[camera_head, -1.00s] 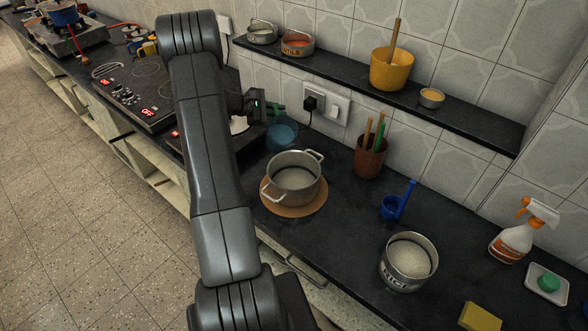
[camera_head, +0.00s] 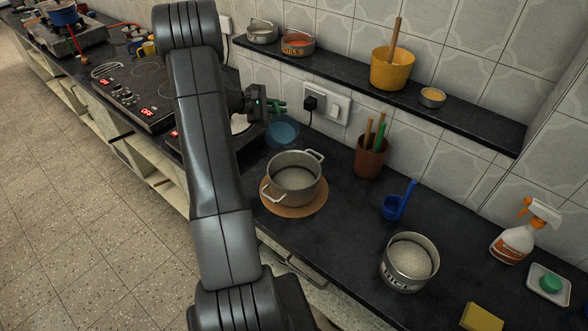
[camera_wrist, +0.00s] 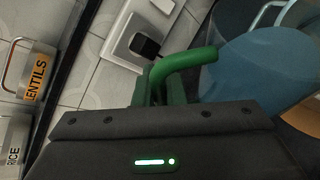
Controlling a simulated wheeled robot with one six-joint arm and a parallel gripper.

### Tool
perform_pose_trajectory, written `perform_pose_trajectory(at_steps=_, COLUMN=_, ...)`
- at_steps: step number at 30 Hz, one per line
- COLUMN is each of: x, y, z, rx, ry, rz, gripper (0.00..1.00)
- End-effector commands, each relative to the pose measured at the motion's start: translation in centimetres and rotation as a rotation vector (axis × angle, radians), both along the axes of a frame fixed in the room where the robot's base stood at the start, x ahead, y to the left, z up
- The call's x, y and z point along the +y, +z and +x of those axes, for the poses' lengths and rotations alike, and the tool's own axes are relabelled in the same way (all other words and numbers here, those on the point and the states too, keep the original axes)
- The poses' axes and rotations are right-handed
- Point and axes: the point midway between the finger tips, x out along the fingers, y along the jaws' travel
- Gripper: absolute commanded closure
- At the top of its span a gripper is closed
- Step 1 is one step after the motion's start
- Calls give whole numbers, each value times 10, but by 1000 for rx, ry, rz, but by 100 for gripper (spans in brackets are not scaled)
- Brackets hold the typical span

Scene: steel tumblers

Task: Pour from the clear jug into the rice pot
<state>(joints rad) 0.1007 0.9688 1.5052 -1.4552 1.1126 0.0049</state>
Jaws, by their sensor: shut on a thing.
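The clear jug (camera_head: 282,133) looks bluish and has a green handle. My gripper (camera_head: 268,105) is shut on that handle and holds the jug above the counter, behind and left of the two-handled steel pot. In the wrist view the green handle (camera_wrist: 185,68) runs into the jaws, and the bluish jug (camera_wrist: 262,72) is at the right. The steel pot, which I take as the rice pot (camera_head: 297,190), stands upright on a round wooden board (camera_head: 290,211) with pale contents inside. The jug is apart from the pot, and its exact tilt is hard to tell.
A steel tin of white grains (camera_head: 408,262), a blue ladle (camera_head: 398,202) and a utensil holder (camera_head: 369,158) stand right of the pot. A shelf (camera_head: 460,118) overhangs behind. The hob (camera_head: 150,85) is at left. The counter between pot and tin is clear.

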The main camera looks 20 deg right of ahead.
Motion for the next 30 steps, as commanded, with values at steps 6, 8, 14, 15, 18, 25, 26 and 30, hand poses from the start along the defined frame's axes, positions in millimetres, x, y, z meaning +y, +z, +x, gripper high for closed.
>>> perform_pose_trajectory(at_steps=6, x=0, y=5, z=-2, rx=-26, ry=1, rz=-1, gripper=100)
perform_pose_trajectory(at_steps=8, x=0, y=6, z=-2, rx=-31, ry=1, rz=-1, gripper=100)
perform_pose_trajectory(at_steps=14, x=0, y=9, z=-4, rx=-55, ry=1, rz=-1, gripper=100)
perform_pose_trajectory(at_steps=15, x=0, y=10, z=-4, rx=-59, ry=0, rz=-1, gripper=100)
perform_pose_trajectory(at_steps=18, x=0, y=11, z=-5, rx=-71, ry=0, rz=-1, gripper=100)
perform_pose_trajectory(at_steps=25, x=0, y=17, z=-9, rx=-110, ry=1, rz=-1, gripper=100)
perform_pose_trajectory(at_steps=26, x=0, y=18, z=-9, rx=-115, ry=1, rz=-1, gripper=100)
perform_pose_trajectory(at_steps=30, x=0, y=18, z=-10, rx=-131, ry=0, rz=-1, gripper=100)
